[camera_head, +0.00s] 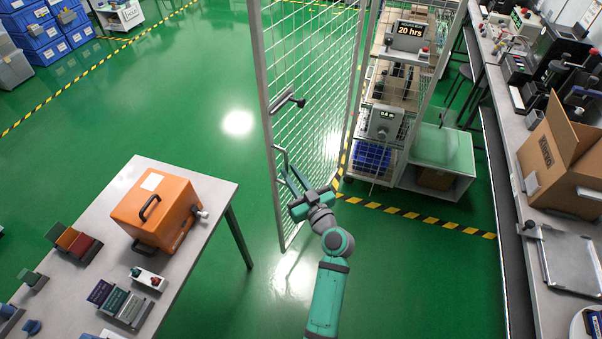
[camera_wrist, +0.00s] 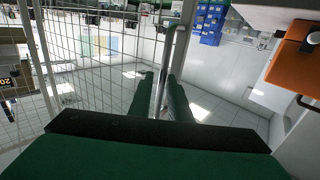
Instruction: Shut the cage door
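The cage door (camera_head: 318,90) is a tall grey wire-mesh panel standing swung open, upright, its free edge toward the table on the left. A vertical bar handle (camera_head: 277,165) sits on its free-edge post, below a dark latch piece (camera_head: 288,101). My gripper (camera_head: 289,178) is at the handle's height beside that post. In the wrist view, the two green fingers of my gripper (camera_wrist: 160,98) stand apart with a grey bar of the door (camera_wrist: 161,88) between them. Gaps seem to show beside the bar; contact is unclear. The mesh fills the left of that view.
Shelves with testers (camera_head: 384,122) stand inside the cage behind yellow-black floor tape (camera_head: 415,214). A table (camera_head: 215,190) with an orange case (camera_head: 158,210) is left of the door. A bench (camera_head: 520,215) lines the right. The green floor right of my arm is clear.

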